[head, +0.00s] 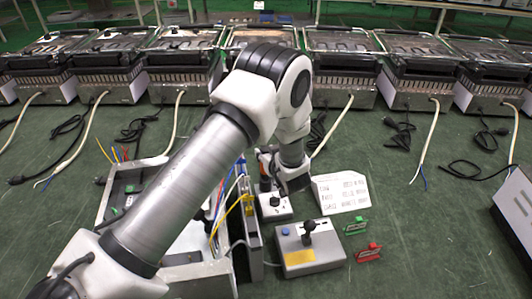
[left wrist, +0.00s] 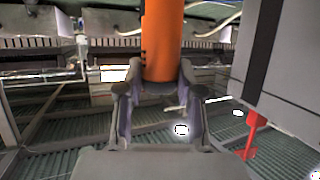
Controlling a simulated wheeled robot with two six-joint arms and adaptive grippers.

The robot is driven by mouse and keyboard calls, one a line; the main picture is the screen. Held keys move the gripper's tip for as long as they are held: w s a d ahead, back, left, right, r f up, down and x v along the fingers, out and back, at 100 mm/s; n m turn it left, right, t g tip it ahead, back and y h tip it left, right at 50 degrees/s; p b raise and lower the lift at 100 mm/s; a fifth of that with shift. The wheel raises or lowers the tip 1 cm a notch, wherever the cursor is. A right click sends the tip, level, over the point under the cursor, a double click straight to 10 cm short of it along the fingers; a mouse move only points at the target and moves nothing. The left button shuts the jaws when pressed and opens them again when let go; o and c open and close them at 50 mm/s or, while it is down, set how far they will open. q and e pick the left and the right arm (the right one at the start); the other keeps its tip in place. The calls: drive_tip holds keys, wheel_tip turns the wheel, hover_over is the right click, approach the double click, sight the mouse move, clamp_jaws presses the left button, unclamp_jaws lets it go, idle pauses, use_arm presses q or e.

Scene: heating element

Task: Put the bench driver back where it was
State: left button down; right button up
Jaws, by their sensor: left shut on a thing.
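The bench driver shows in the left wrist view as a thick orange handle (left wrist: 162,42) standing between my fingers. My left gripper (left wrist: 158,88) is shut on it. In the head view my left arm comes in from the left and bends down at the middle. My left gripper (head: 267,165) is low there, just behind the wiring of the open unit, and the arm hides most of the driver. The driver's tip is hidden, and I cannot tell whether it touches anything. My right gripper is not in view.
An open unit (head: 118,190) with coloured wires lies left. A grey box with a black lever (head: 310,250), a smaller grey box (head: 274,208), a white printed card (head: 340,192), a green clip (head: 356,227) and a red clip (head: 367,253) stand close by. Several grills line the back.

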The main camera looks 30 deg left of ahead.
use_arm(q)
drive_tip(key=shift+d+r, duration=0.1)
drive_tip(key=shift+f, duration=0.3)
drive_tip(key=c, duration=0.7)
unclamp_jaws()
drive_tip(key=shift+c, duration=0.2)
drive_tip(key=shift+s+d+r, duration=0.1)
drive_tip(key=shift+d+r, duration=0.05)
drive_tip(key=shift+r, duration=0.25)
drive_tip(key=v, duration=1.1)
drive_tip(key=shift+s+d, duration=0.15)
drive_tip(key=shift+s, duration=0.1)
